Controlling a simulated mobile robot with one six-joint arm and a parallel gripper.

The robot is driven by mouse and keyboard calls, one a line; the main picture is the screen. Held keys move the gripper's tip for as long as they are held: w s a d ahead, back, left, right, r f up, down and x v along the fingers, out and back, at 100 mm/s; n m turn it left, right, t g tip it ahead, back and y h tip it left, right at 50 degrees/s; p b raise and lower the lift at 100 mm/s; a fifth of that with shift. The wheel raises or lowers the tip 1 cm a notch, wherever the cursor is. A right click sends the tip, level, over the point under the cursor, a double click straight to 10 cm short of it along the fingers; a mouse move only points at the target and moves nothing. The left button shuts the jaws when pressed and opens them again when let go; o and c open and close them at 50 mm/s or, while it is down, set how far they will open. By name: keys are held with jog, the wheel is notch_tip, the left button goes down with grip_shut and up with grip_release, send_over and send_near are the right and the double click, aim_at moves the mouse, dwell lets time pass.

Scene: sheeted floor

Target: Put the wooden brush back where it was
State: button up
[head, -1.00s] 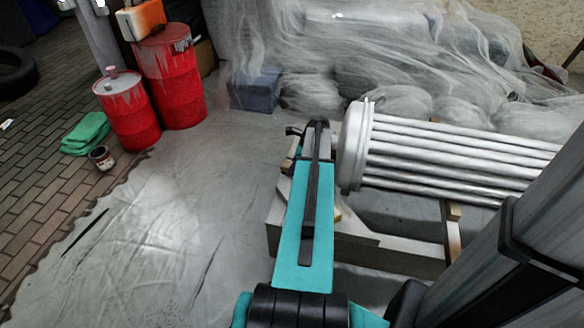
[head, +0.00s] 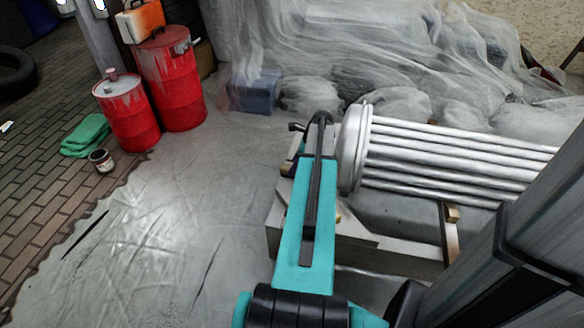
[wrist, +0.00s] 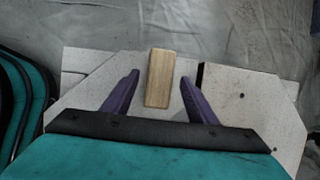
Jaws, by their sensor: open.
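The wooden brush (wrist: 159,78) shows in the wrist view as a plain, light-brown wooden block. It lies on a pale, speckled board (wrist: 245,98), with its long side pointing away from me. My gripper (wrist: 158,82) is open, with one dark purple finger on each side of the brush's near part and a gap to both. I cannot tell how high the fingers are above the board. In the head view my arm hides the brush and most of the gripper; the pale base (head: 395,255) under the column shows beside the arm.
A white fluted column (head: 450,160) lies on its side right of my arm. Red drums (head: 172,85), a green cloth (head: 86,134) and a small can (head: 102,160) stand or lie at the left. Plastic-draped items line the back. The sheeted floor at left centre is clear.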

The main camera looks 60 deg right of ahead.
jog(key=p+v, duration=0.2)
jog(key=v, duration=0.6)
jog(key=shift+r, duration=0.25)
dwell(0.4)
